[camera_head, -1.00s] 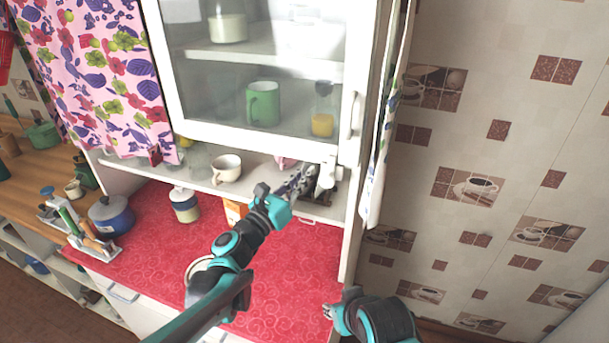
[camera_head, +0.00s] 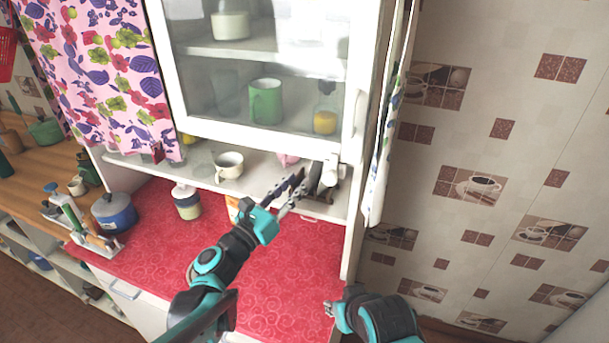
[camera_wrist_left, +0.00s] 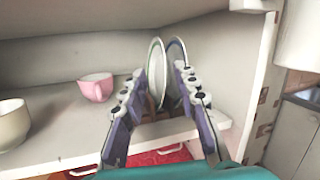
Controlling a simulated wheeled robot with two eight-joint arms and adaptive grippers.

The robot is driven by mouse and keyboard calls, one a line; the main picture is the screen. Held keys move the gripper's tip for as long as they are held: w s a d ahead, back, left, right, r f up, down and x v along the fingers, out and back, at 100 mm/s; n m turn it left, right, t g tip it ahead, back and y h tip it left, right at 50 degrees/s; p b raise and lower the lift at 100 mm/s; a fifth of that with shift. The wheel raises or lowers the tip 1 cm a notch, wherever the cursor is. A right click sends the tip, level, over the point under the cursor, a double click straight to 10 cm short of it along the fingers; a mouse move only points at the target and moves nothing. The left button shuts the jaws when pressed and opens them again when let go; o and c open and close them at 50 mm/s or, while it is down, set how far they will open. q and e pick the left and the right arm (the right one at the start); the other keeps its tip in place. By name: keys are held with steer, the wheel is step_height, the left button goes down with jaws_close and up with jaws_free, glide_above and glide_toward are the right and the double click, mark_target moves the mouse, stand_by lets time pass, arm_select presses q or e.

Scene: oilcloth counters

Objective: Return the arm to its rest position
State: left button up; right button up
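My left gripper (camera_head: 288,192) is in front of the open shelf under the glass cabinet, above the red counter. Its two fingers are spread apart. In the left wrist view two pale plates (camera_wrist_left: 157,72) stand upright on the shelf and appear between the open fingers (camera_wrist_left: 160,80). The fingers hide their lower parts, and I see no finger pressed on them. My right gripper (camera_head: 330,309) is low, by the counter's right front side; its fingers are too small to read.
On the shelf are a cream cup (camera_head: 229,165) and a pink cup (camera_wrist_left: 96,87). The glass door (camera_head: 262,65) hangs above. On the red counter (camera_head: 285,285) stand a jar (camera_head: 187,202) and a blue pot (camera_head: 114,214). The counter's middle is clear.

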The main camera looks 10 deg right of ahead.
arm_select(q)
steer(key=s+a+f+m+g+y+b, duration=0.1)
steer(key=s+a+f+m+g+y, duration=0.4)
steer(key=s+a+f+m, duration=0.85)
steer(key=s+a+f+m+y, duration=0.3)
steer(key=s+a+m+y, duration=0.1)
steer(key=a+m, duration=0.3)
steer(key=s+a+f+m+y+b, duration=0.1)
steer(key=s+a+f+m+y, duration=0.2)
steer(key=a+m+y, duration=0.3)
steer(key=s+a+m, duration=0.1)
steer(key=a, duration=0.2)
steer(key=shift+a+g+y, duration=0.3)
steer(key=shift+a+g, duration=0.1)
